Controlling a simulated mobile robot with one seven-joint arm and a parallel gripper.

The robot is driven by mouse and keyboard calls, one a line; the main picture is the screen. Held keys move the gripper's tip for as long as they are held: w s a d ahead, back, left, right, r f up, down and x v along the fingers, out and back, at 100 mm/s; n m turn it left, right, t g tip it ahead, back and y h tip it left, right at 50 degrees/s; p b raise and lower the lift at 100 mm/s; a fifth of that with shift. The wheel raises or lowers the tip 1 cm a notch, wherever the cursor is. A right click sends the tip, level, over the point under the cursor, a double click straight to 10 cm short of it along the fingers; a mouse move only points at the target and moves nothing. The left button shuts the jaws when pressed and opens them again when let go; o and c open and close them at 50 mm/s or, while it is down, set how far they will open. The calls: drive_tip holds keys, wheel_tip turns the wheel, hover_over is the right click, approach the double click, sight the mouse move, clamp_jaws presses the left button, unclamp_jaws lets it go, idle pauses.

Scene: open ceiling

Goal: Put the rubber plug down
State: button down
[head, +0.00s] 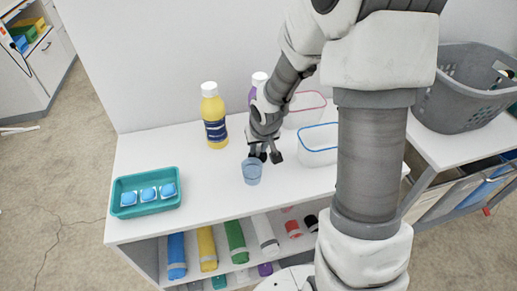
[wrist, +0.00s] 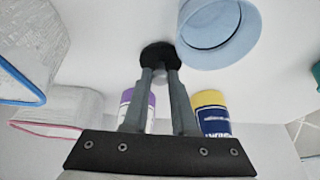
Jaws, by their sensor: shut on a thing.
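The rubber plug (wrist: 158,52) is a small black round piece at the tips of my gripper (wrist: 160,75) in the wrist view. The two fingers come together on it. In the head view my gripper (head: 264,156) is low over the white table top, just behind the blue cup (head: 252,171). There the plug is hard to tell from the dark fingers. The cup also shows in the wrist view (wrist: 228,58), close beside the plug. I cannot tell whether the plug touches the table top.
A yellow bottle (head: 214,116) and a purple bottle (head: 257,88) stand behind. A blue-rimmed container (head: 318,152) and a pink-rimmed container (head: 303,116) are to the right. A teal tray (head: 124,186) with blue pieces is at left. Free table top (head: 205,167) lies between tray and cup.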

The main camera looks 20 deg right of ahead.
drive_tip(key=shift+f, duration=0.15)
drive_tip(key=c, duration=0.7)
unclamp_jaws()
